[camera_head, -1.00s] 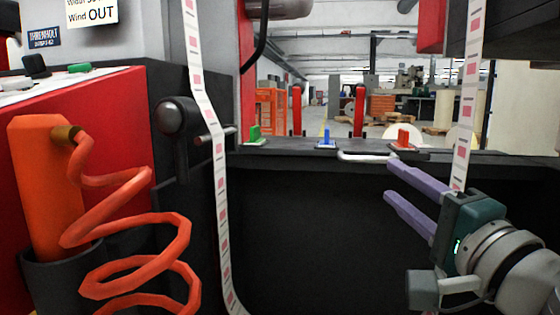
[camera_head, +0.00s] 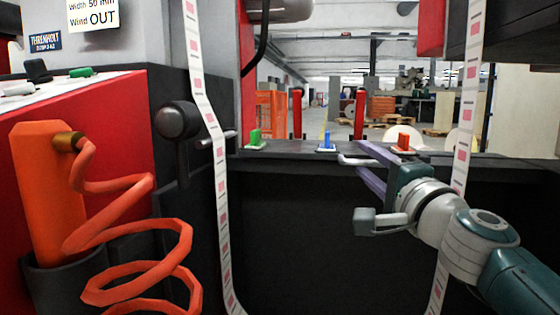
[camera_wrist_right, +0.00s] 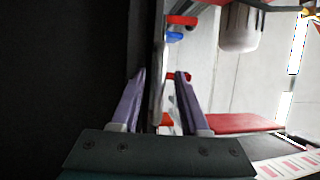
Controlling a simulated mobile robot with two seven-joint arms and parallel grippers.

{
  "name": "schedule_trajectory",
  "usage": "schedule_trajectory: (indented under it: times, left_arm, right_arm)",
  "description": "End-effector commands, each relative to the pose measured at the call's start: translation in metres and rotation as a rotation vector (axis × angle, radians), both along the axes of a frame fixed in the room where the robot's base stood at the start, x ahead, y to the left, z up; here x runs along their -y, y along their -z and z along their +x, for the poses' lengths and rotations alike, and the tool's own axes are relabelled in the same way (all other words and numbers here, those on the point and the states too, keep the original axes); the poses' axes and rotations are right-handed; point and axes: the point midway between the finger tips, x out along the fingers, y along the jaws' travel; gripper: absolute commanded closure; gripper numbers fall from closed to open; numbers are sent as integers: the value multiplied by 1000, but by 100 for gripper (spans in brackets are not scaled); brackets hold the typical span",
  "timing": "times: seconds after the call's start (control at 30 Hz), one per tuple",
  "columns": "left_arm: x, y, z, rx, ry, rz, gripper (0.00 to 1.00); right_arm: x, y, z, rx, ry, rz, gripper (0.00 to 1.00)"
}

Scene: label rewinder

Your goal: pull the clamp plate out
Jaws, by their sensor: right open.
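A white U-shaped handle (camera_head: 347,160) projects from the front of the dark ledge; I take it as the clamp plate's handle, but cannot separate the plate from the ledge. My right gripper (camera_head: 362,163) is open at the handle, its purple fingers covering the handle's right part. In the right wrist view, the open fingers (camera_wrist_right: 160,73) stand on either side of a pale upright bar (camera_wrist_right: 157,95), apparently the handle. Whether they touch it cannot be told. My left gripper is not in view.
Green (camera_head: 255,138), blue (camera_head: 326,142) and red (camera_head: 402,143) pieces stand on the ledge (camera_head: 290,155). A label strip (camera_head: 215,140) hangs at left, another (camera_head: 464,130) behind my right arm. A black lever (camera_head: 175,122) and orange coiled hose (camera_head: 130,240) are at left.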

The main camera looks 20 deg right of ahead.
Motion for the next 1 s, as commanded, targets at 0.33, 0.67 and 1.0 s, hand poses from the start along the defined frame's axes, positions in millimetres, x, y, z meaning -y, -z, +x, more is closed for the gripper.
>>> schedule_trajectory:
  times: [0.33, 0.67, 1.0]
  left_arm:
    - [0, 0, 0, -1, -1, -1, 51]
    - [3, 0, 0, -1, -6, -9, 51]
    - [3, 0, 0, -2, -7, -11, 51]
  right_arm:
    - [0, 0, 0, 0, 0, 0, 84]
    - [0, 0, 0, 0, -1, 0, 100]
    - [0, 0, 0, 0, -1, 0, 100]
